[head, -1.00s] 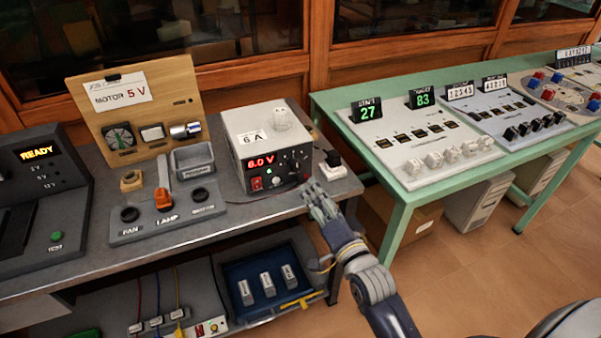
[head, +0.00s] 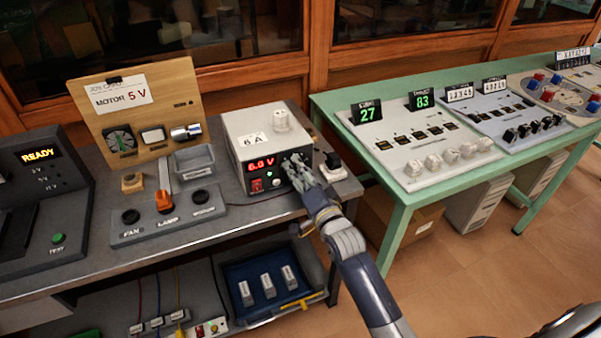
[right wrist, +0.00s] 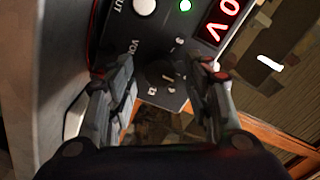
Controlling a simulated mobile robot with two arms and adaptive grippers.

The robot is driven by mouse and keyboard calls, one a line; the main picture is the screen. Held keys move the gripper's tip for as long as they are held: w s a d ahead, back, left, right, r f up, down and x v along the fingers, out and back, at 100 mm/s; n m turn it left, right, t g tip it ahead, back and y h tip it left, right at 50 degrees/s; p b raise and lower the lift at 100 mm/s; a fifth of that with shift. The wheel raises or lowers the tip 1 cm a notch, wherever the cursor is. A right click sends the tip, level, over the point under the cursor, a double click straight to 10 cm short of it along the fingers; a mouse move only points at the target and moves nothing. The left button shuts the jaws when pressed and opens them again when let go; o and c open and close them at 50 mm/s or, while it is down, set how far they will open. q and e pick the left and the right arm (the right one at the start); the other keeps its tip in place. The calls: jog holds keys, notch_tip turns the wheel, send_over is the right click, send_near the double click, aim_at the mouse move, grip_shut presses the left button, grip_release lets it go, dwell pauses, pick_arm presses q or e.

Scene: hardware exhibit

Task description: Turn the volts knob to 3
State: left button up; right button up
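The power supply (head: 247,127) is a white box with a dark front panel on the grey bench. Its red display (head: 261,164) seems to read 6.0 V. My right gripper (head: 299,170) is at the right part of this panel and hides the volts knob in the head view. In the right wrist view, the dark volts knob (right wrist: 168,76) with a pale pointer mark shows between the fingertips of my open right gripper (right wrist: 167,68). The fingers stand apart on either side; contact is not clear. The number the pointer marks is too blurred to read. My left gripper is out of view.
A black-topped switch box (head: 332,166) stands just right of the supply. A panel with an orange lever (head: 164,200) and a wooden "MOTOR 5 V" board (head: 150,88) are to the left. A green table (head: 395,205) with control panels is at the right.

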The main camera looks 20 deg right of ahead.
jog(key=c, duration=0.9)
jog(key=shift+r+n, duration=0.1)
jog(key=shift+n, duration=0.2)
jog(key=shift+r+n+p, duration=0.1)
jog(key=shift+n+p, duration=0.7)
jog(key=n+p, duration=0.1)
jog(key=n, duration=0.1)
jog(key=shift+n, duration=0.4)
jog(key=n+p, duration=0.2)
jog(key=n, duration=0.3)
jog(key=shift+a, duration=0.1)
jog(key=n+p, duration=0.1)
jog(key=n, duration=0.4)
jog(key=shift+a+n, duration=0.1)
jog(key=shift+n, duration=0.3)
jog(key=o, duration=1)
